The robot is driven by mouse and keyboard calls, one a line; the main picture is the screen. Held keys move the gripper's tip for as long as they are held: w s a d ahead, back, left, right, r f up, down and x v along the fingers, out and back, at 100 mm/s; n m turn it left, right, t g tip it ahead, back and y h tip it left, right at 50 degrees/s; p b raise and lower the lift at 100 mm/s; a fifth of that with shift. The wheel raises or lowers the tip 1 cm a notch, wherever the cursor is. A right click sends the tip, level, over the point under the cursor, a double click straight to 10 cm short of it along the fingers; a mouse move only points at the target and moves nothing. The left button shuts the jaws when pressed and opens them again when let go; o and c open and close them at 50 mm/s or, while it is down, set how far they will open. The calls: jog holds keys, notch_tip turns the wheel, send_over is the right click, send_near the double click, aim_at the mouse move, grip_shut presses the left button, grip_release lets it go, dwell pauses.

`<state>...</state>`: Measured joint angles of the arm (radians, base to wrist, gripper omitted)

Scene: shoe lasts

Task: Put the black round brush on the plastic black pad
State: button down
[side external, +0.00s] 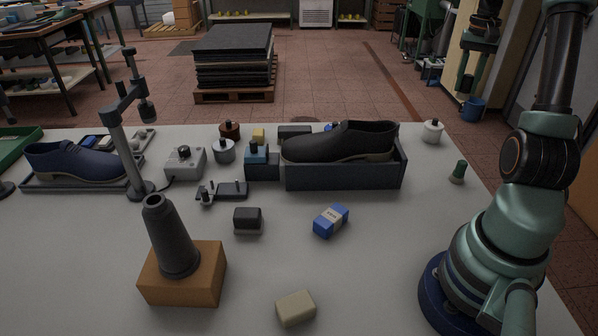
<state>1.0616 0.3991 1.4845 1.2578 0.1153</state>
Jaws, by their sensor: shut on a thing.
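My gripper (464,88) hangs from my wrist at the upper right, high in front of the pale cabinet. It is small and dark here, shut on a dark thing whose shape is hard to make out; it may be the black round brush. No black round brush shows clearly on the table. Of the dark items on the table, a small black block (247,219) lies near the middle and a dark flat-topped piece (294,131) lies behind the shoe tray. I cannot tell which is the plastic black pad. My gripper is apart from both.
A black shoe (340,141) sits in a dark tray (345,178). A blue box (331,220), a cream block (295,308) and a cone on an orange block (184,285) stand in front. Round knobbed pieces (432,132) stand at the back.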

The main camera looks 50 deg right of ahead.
jog(key=w+a+r+n, duration=0.3)
jog(key=w+a+n, duration=0.6)
jog(key=w+a, duration=1.25)
notch_tip(320, 180, up, 2)
jog(key=n, duration=0.9)
send_over(247, 213)
notch_tip(247, 213, down, 19)
jog(key=shift+f, duration=0.2)
jog(key=shift+f, duration=0.15)
jog(key=c, duration=0.6)
grip_release()
